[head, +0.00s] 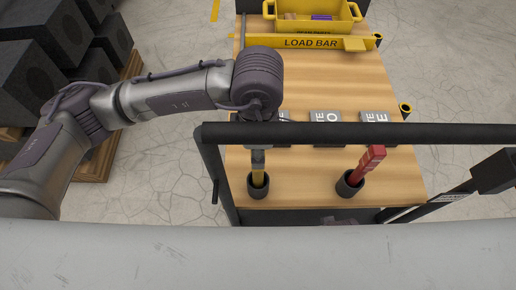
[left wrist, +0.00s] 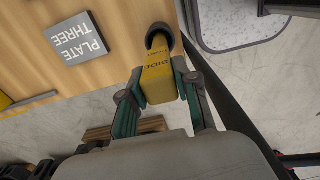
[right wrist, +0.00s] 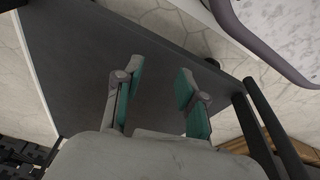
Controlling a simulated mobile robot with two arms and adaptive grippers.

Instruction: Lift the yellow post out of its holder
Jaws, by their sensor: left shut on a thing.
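The yellow post (head: 258,178) stands in a dark round holder (head: 258,193) at the near left of the wooden table. In the left wrist view the post (left wrist: 158,86) carries the word SIDE, and its far end is at the dark ring of the holder (left wrist: 160,36). My left gripper (left wrist: 160,78) is shut on the post, a finger on each side. In the head view my left arm hides the top of the post. My right gripper (right wrist: 157,88) is open and empty in the right wrist view, over a dark flat surface.
A red post (head: 370,163) leans in a second dark holder (head: 349,185) to the right. Grey plates (head: 327,126) lie behind a black rail (head: 370,134) in view. A yellow LOAD BAR (head: 312,42) and yellow bin (head: 312,23) are at the back. Dark blocks (head: 48,35) stand left.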

